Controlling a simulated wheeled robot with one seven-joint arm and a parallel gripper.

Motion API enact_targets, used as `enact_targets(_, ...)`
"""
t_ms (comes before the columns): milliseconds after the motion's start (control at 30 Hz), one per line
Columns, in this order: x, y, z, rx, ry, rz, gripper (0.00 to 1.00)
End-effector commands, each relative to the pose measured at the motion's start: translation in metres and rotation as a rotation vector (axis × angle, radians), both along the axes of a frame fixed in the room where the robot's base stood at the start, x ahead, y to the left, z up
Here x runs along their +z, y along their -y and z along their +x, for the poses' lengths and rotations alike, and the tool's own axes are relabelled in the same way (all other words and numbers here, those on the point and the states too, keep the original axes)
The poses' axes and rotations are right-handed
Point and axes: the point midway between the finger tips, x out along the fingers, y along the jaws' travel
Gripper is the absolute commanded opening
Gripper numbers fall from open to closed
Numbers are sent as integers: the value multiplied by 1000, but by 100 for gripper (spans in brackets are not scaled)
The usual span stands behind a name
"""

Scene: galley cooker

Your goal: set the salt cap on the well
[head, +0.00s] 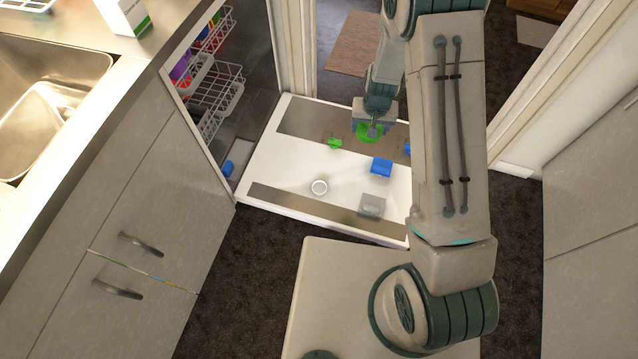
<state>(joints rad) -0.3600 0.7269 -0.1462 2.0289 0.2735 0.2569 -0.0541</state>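The dishwasher door (275,165) lies folded down as a white panel with grey strips. A small white round piece with a raised rim (319,187) sits on it near the middle; I cannot tell whether it is the salt cap or the well. My gripper (372,133) points down over the far part of the door. A green piece (364,139) shows right at its fingertips, partly hidden by them. I cannot tell whether the fingers are shut on it or only above it. Another small green piece (334,143) lies just left of the gripper.
A blue block (381,167) and a grey box (371,206) lie on the door, right of the white round piece. Another blue piece (407,149) is partly behind my arm. Wire racks (215,95) stand inside the dishwasher. Cabinets border the left.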

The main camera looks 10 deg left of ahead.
Motion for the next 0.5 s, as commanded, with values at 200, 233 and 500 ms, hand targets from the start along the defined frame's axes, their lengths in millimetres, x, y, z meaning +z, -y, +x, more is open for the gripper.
enact_targets(200, -87, -35, 2, 21, 0, -1, 46)
enact_targets(233, -97, -40, 2, 23, 0, -1, 46)
enact_targets(500, -187, -82, -1, 44, 0, -2, 46)
